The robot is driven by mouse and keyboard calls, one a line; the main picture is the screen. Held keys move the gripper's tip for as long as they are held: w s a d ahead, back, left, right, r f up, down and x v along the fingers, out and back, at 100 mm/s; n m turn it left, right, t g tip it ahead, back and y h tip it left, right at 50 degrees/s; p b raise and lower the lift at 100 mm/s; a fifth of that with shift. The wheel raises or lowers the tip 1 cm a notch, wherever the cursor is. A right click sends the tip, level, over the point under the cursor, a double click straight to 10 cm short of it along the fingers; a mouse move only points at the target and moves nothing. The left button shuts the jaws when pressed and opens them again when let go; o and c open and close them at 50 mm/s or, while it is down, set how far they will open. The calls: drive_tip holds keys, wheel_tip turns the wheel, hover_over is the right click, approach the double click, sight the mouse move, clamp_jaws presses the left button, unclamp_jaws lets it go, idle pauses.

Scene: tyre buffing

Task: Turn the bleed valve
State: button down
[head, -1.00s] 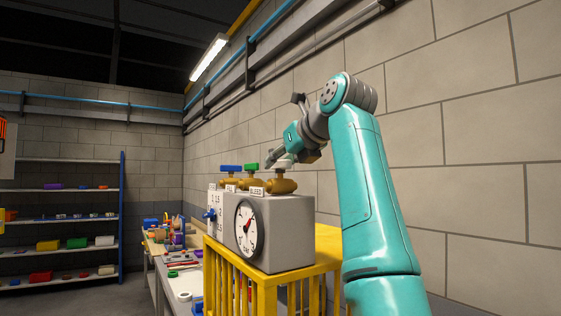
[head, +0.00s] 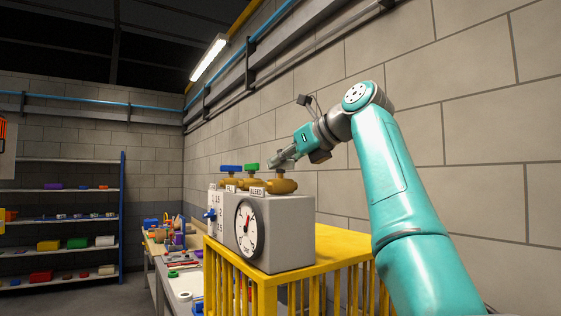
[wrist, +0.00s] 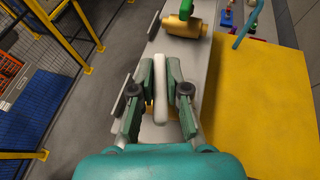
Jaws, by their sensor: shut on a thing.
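The bleed valve (head: 281,186) is a brass body behind the BLEED label (head: 257,191), at the right end of the grey box's top. Its white lever handle (wrist: 160,90) stands between my finger pads in the wrist view. In the head view, my gripper (head: 276,162) is just above the brass body and hides most of the handle. In the wrist view, my gripper (wrist: 160,85) is shut on the handle, one finger on each side. The grey box (head: 288,232) carries a round dial gauge (head: 246,231) on its front.
Beside it are a green-handled valve (head: 251,167) and a blue-handled valve (head: 231,168). The box stands on a yellow barred stand (head: 338,240) near the block wall (head: 480,150). A cluttered bench (head: 159,272) lies beyond. The yellow top right of the box is clear.

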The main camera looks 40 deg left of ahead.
drive_tip(key=shift+n+g, duration=0.6)
drive_tip(key=shift+g, duration=0.1)
drive_tip(key=c, duration=1.2)
unclamp_jaws()
drive_tip(key=shift+o, duration=0.2)
drive_tip(key=v, duration=1.2)
drive_tip(key=shift+f, duration=0.1)
